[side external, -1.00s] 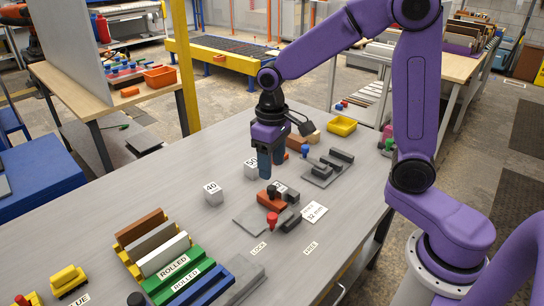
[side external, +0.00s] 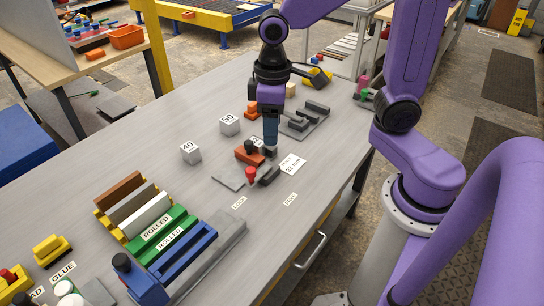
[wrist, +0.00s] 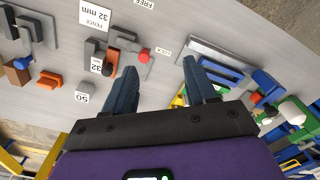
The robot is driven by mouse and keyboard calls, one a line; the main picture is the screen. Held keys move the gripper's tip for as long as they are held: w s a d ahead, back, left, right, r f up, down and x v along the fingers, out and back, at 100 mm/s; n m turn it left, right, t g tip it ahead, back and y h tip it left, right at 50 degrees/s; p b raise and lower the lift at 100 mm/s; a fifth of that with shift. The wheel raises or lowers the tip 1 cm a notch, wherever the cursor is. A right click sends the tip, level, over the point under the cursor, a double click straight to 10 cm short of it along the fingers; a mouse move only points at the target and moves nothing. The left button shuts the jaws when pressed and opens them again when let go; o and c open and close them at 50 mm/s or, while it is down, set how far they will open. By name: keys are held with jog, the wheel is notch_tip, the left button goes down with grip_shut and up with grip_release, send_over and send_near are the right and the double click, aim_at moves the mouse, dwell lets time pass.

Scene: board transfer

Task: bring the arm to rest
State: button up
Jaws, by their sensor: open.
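My gripper (side external: 270,138) hangs fingers down above the bench, seen nearly edge-on in the side view. In the wrist view its two blue fingers (wrist: 160,78) are spread apart with nothing between them. In the side view the fingertips overlap the small fence fixture, a grey plate (side external: 228,178) with an orange-red block (side external: 247,156) and a red knob (side external: 251,174). I cannot tell their exact height above it. In the wrist view the red knob (wrist: 144,56) lies between the fingers' lines, beyond their tips, beside the left finger.
White cubes marked 40 (side external: 190,153) and 50 (side external: 229,125) stand on the bench (side external: 130,160). A rack of coloured boards (side external: 150,215) and a blue clamp-like piece (side external: 140,280) are at front left.

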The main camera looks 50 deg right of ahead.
jog(key=s+d+n, duration=0.3)
jog(key=s+n, duration=0.3)
jog(key=s, duration=0.9)
jog(key=shift+s+d+f, duration=0.2)
jog(key=shift+s+f, duration=0.1)
jog(key=shift+s, duration=0.05)
